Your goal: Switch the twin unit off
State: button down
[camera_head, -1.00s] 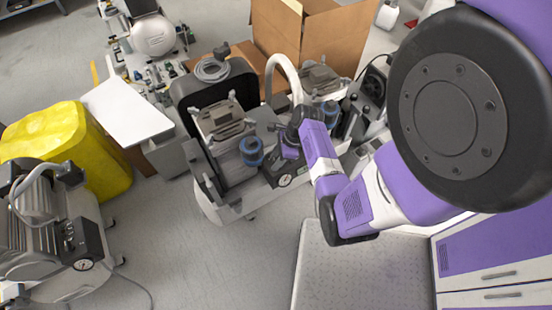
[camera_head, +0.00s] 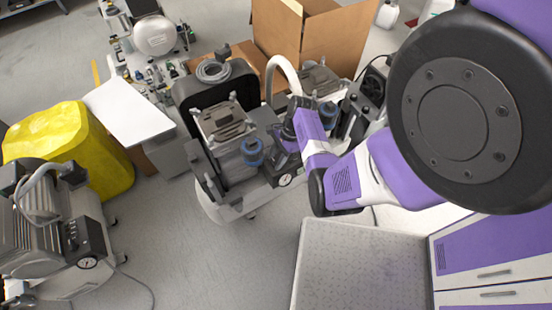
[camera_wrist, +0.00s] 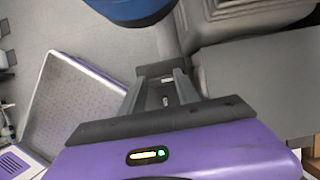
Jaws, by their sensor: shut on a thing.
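The twin unit (camera_head: 232,205) stands on the floor at the middle of the head view, a grey compressor with two motor heads, blue-capped filters (camera_head: 252,152) and a round gauge (camera_head: 285,180) on its front. My gripper (camera_head: 284,160) reaches down at its front between the two heads, just above the gauge. In the wrist view my gripper (camera_wrist: 163,74) has its fingers close together, shut on a small part of the unit at its control box. The fingers and the dark housing hide that part, so its position cannot be read. A blue filter (camera_wrist: 130,8) shows at the top edge.
A white curved hose (camera_head: 287,68) arches behind my gripper. A yellow-covered box (camera_head: 70,145) and another compressor (camera_head: 50,235) stand at left. Cardboard boxes (camera_head: 325,40) are behind. A grey plate-topped surface (camera_head: 360,265) lies in front; open floor is at front left.

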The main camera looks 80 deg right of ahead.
jog(key=c, duration=0.9)
grip_release()
jog(key=shift+p+v, duration=0.7)
jog(key=shift+v, duration=3.2)
jog(key=shift+f, duration=0.1)
